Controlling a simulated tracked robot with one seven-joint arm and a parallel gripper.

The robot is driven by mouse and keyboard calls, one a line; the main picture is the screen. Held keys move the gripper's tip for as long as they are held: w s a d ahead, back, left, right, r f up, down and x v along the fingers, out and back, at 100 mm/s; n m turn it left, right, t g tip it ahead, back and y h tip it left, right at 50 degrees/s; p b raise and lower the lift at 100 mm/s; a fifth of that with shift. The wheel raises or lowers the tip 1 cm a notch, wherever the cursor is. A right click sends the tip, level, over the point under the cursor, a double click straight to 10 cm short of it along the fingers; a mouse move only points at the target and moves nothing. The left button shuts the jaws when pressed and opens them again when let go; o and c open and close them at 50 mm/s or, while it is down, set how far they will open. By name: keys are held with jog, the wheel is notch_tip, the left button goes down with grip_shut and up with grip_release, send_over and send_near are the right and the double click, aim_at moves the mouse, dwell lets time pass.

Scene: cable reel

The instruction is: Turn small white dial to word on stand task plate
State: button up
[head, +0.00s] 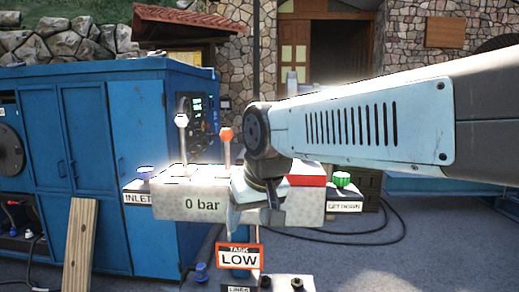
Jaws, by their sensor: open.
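The task plate (240,257) has a red frame and reads "TASK LOW". It stands at the bottom middle, below the grey panel box (195,205) marked "0 bar". I cannot pick out a small white dial for certain; it may be hidden behind my arm or wrist. My gripper (268,207) is open, pointing down in front of the panel box, right of the "0 bar" text and above the task plate. Its fingers are small and partly hidden by my wrist, and I cannot tell whether they touch anything.
A white-knobbed lever (181,120) and an orange-knobbed lever (226,134) stand up from the box. A blue cabinet (110,150) and wooden plank (80,245) stand left.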

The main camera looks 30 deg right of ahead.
jog(key=shift+o, duration=0.4)
jog(key=w+d+r+m+g, duration=0.1)
jog(key=w+d+r+m, duration=0.2)
jog(key=r, duration=0.3)
jog(key=w+d+r+m+g, duration=0.1)
jog(key=w+d+r+m, duration=0.2)
jog(key=w+r+m, duration=0.2)
jog(key=shift+w+r+m+g+h, duration=0.4)
jog(key=shift+w+r, duration=0.15)
jog(key=shift+r, duration=0.4)
jog(key=w+d+r+m+g, duration=0.3)
jog(key=w+d+r+m, duration=0.4)
jog(key=d+r+m, duration=0.25)
jog(key=shift+y, duration=0.4)
notch_tip(320, 180, down, 14)
jog(key=shift+d+r, duration=0.15)
jog(key=c, duration=1.1)
jog(key=shift+o, duration=0.2)
